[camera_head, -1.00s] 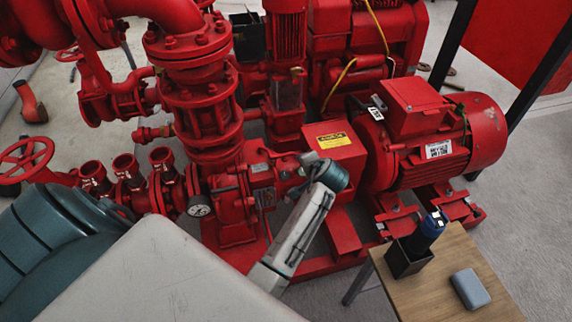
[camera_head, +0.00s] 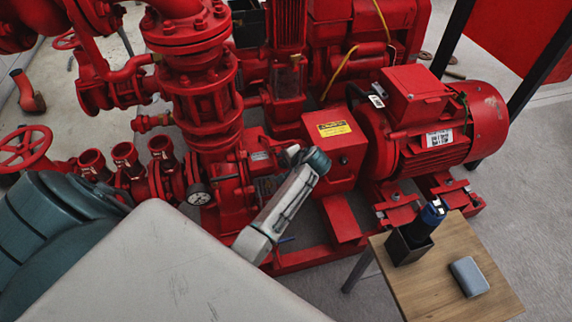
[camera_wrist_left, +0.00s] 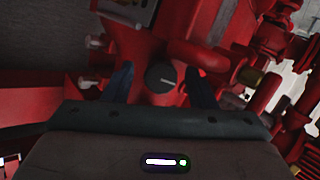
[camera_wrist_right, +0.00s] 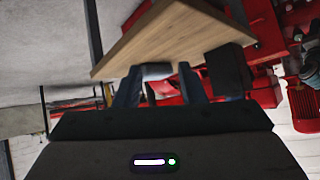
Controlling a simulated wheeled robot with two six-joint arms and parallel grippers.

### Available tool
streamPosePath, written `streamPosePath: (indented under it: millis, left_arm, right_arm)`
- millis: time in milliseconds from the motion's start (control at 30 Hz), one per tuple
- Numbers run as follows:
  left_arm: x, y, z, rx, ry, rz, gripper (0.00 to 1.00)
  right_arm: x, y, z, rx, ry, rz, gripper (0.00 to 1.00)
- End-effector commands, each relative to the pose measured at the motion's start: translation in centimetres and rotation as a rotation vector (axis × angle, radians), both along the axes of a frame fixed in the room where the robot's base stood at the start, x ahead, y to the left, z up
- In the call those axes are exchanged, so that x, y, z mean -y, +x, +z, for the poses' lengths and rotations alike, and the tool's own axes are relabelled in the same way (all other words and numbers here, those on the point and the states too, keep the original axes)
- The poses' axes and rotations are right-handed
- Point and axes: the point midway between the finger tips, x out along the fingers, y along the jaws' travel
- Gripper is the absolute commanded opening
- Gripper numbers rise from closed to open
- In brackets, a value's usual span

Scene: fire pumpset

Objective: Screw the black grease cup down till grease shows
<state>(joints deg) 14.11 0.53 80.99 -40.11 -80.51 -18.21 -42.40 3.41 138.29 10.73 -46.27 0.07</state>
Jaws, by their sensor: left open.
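The black grease cup (camera_wrist_left: 160,77) is a round dark cap on a red housing, in the middle of the left wrist view. My left gripper (camera_wrist_left: 160,85) is open, with one dark finger on each side of the cup in the picture. I cannot tell how deep the fingers reach, and I see no contact. In the head view my left arm's pale link reaches over the pump's bearing end; the cup cannot be made out there. My right gripper (camera_wrist_right: 159,83) is open near the wooden table. No grease can be made out.
The small wooden table (camera_head: 440,254) bears a grey box (camera_head: 469,277) and a black holder (camera_head: 408,247) with a blue item (camera_head: 430,217). The red motor (camera_head: 440,130), a gauge (camera_head: 199,194) and red pipework crowd the space around my left arm.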

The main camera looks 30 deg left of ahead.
Motion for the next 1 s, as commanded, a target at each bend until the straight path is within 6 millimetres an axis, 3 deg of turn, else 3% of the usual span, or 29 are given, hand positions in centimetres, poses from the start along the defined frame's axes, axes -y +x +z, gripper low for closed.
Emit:
streamPosePath:
  millis: [300,533,1000]
  left_arm:
    - [-0.2,0.1,-0.2,0.001,0.000,0.000,0.52]
    - [-0.2,0.1,-0.2,0.001,0.000,0.000,0.07]
    - [-0.1,0.0,0.2,-0.047,0.037,-0.058,0.07]
  right_arm:
    - [0.0,0.0,0.0,0.006,0.003,-0.002,0.36]
    - [0.0,0.0,0.0,0.006,0.003,-0.001,0.36]
    - [0.7,-0.5,1.3,-0.116,-0.062,0.025,0.36]
